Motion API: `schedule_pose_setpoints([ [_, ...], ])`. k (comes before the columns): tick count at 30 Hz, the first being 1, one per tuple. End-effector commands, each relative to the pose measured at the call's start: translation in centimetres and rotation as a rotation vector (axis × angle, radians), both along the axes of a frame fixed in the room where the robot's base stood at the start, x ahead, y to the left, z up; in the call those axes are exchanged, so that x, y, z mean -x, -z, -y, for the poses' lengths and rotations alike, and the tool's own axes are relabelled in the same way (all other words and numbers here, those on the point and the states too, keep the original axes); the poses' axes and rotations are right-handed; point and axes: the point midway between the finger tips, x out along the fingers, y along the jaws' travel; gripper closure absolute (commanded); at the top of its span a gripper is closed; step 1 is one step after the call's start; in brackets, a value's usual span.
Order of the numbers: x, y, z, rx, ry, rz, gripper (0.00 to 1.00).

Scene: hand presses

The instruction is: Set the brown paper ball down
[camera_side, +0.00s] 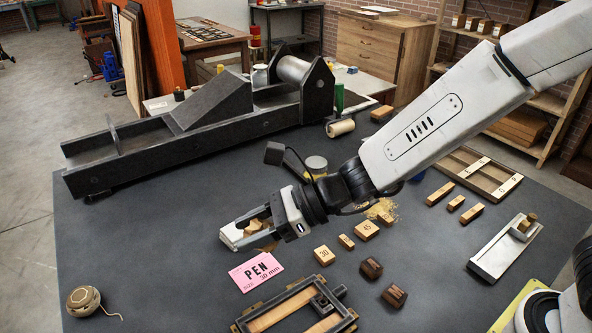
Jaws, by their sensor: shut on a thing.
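The brown paper ball (260,227) is crumpled and sits between the jaws of my gripper (246,233), near the middle of the dark table. My gripper is shut on it, and the jaws hide part of the ball. The jaws point left and somewhat down, low over the table (150,235). I cannot tell whether the ball or the jaws touch the table top.
Several wooden blocks (323,255), two dark blocks (371,268) and a frame (290,308) lie near. A large press (205,110) stands behind. A twine ball (84,300) lies front left; the table's left is bare.

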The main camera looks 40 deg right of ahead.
Motion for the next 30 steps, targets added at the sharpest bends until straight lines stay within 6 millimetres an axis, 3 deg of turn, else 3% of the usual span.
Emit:
schedule_pose_setpoints([
  [8,-4.5,0.0,5.7,0.000,0.141,0.001,1.00],
  [18,-9.6,0.0,15.5,-0.002,0.358,0.002,1.00],
  [30,-12.6,0.0,28.1,-0.003,0.609,0.003,1.00],
])
